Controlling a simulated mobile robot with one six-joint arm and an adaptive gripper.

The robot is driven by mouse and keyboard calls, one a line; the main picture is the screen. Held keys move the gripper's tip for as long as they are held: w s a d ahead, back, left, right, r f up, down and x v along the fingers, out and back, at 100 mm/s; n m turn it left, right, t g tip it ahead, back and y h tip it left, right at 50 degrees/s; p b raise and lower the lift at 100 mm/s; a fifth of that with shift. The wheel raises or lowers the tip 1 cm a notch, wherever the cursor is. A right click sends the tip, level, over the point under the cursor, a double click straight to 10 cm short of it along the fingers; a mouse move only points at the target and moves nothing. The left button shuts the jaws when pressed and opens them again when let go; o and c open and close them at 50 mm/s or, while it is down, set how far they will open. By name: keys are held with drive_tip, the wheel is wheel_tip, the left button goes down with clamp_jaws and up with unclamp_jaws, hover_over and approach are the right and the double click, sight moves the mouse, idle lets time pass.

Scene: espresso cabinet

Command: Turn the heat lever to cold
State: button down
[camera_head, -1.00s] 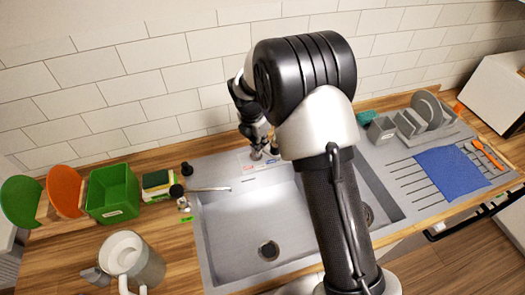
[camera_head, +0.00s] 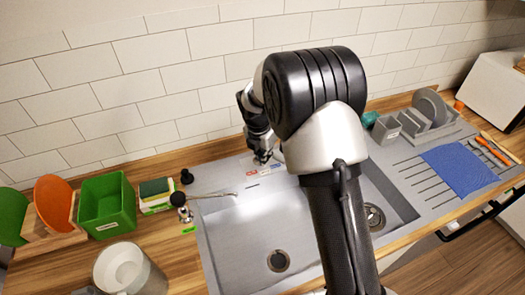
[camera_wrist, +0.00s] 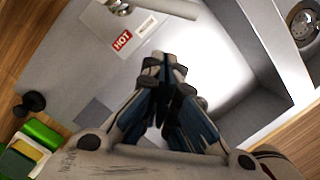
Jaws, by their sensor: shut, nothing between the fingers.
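A metal heat lever (camera_wrist: 165,7) shows at the top edge of the wrist view, its rounded end cut off by the frame. Beside it a pale plate carries a red HOT label (camera_wrist: 122,41) and a smaller pale label (camera_wrist: 147,26). In the head view the red label (camera_head: 252,173) is on the plate at the back rim of the sink; the lever there is largely hidden by my gripper. My gripper (camera_head: 262,158) hangs over that plate. In the wrist view my gripper (camera_wrist: 163,100) is shut and empty, its fingertips apart from the lever in the picture.
The sink basin (camera_head: 240,235) opens in front, with a thin spout (camera_head: 212,195) at its left. A green box (camera_head: 107,205), a sponge holder (camera_head: 156,195) and a pitcher (camera_head: 128,270) stand left. A grey dish rack (camera_head: 415,125) and blue cloth (camera_head: 458,170) lie right. The tiled wall is close behind.

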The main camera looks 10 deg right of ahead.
drive_tip(key=w+d+f, duration=0.2)
drive_tip(key=f, duration=0.1)
drive_tip(key=d+f+b, duration=0.1)
drive_tip(key=shift+w+f, duration=0.15)
drive_tip(key=shift+w, duration=0.25)
drive_tip(key=shift+w+d+f+p, duration=0.1)
drive_tip(key=shift+w+d+p, duration=0.4)
drive_tip(key=shift+d+p, duration=0.35)
drive_tip(key=shift+a, duration=0.1)
